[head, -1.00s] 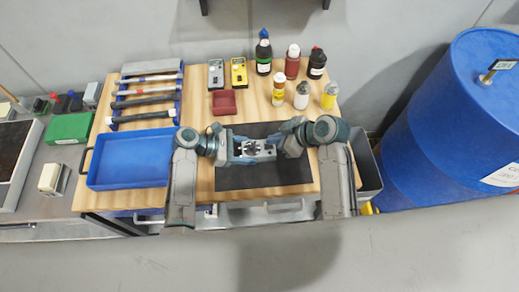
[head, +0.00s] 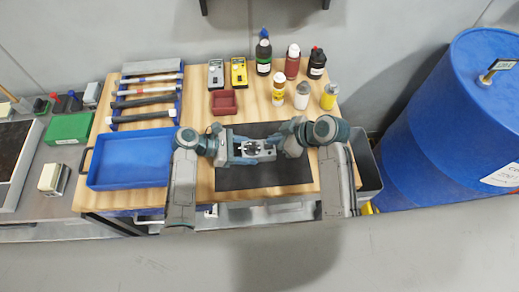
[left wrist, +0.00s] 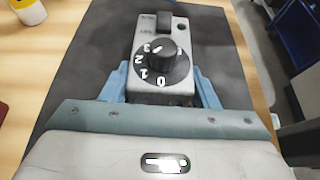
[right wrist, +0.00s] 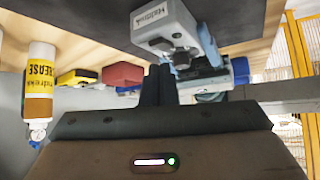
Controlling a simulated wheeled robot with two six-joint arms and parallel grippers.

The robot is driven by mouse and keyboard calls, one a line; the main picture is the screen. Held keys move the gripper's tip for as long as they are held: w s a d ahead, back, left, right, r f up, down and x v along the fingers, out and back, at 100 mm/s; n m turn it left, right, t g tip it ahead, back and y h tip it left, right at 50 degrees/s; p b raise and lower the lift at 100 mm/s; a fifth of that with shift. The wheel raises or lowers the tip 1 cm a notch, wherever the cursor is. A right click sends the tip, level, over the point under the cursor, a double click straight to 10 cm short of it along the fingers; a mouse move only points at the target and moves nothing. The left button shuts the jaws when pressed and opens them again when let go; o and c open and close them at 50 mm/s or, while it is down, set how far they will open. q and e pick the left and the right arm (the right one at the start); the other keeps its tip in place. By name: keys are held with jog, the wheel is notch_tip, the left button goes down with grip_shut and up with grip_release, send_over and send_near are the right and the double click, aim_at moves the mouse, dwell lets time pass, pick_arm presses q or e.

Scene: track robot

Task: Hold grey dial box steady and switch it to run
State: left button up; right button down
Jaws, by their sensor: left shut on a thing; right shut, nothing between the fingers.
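The grey dial box (head: 266,153) is over the black mat, between my two grippers. In the left wrist view the box (left wrist: 148,80) has a black dial (left wrist: 161,62) marked 0 to 3 and a black part near its far end. I cannot surely read the dial's setting. My left gripper (left wrist: 160,92) is shut on the box, with a blue finger on each side. In the right wrist view, my right gripper (right wrist: 157,85) is shut and empty, its dark fingertips close to the box (right wrist: 165,28). I cannot tell whether they touch it.
A black mat (head: 285,175) lies under the work on the wooden bench. A blue tray (head: 130,160) is to the left. A blue drum (head: 440,130) stands off the bench at right.

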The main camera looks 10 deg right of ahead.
aim_at(274, 148)
pick_arm(q)
jog(key=shift+f, duration=0.1)
pick_arm(e)
jog(key=shift+f, duration=0.2)
jog(key=shift+f, duration=0.7)
jog(key=shift+r, duration=3.05)
pick_arm(q)
jog(key=o, duration=1.4)
jog(key=shift+c, duration=0.2)
